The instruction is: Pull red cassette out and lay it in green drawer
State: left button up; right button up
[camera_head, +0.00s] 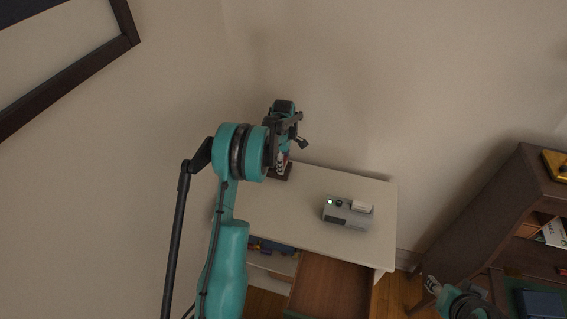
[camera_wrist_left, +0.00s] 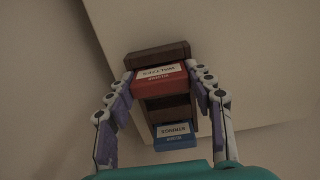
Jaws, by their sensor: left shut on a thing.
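In the left wrist view the red cassette (camera_wrist_left: 158,86) with a white label sits in a dark wooden rack (camera_wrist_left: 160,55). My left gripper (camera_wrist_left: 160,77) is shut on it, one finger on each side. A blue cassette (camera_wrist_left: 176,142) sits lower in the same rack. In the head view the rack (camera_head: 281,174) stands at the back left of the white cabinet, mostly hidden by my left gripper (camera_head: 283,160). An open drawer (camera_head: 330,287) with a brown inside shows below the cabinet top; no green front is visible. My right gripper (camera_head: 434,285) is at lower right, its fingers unclear.
A grey device (camera_head: 347,213) with a green light stands on the right part of the white cabinet top (camera_head: 300,228). A dark bookshelf (camera_head: 508,190) stands to the right. The wall is close behind the cabinet. The front middle of the top is clear.

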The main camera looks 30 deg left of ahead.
pick_arm(q)
jog(key=shift+r, duration=0.25)
jog(key=shift+r+p, duration=0.3)
jog(key=shift+r, duration=0.05)
jog(key=shift+r+p, duration=0.55)
jog(key=shift+r, duration=0.5)
jog(key=shift+r+p, duration=1.15)
jog(key=shift+r, duration=0.8)
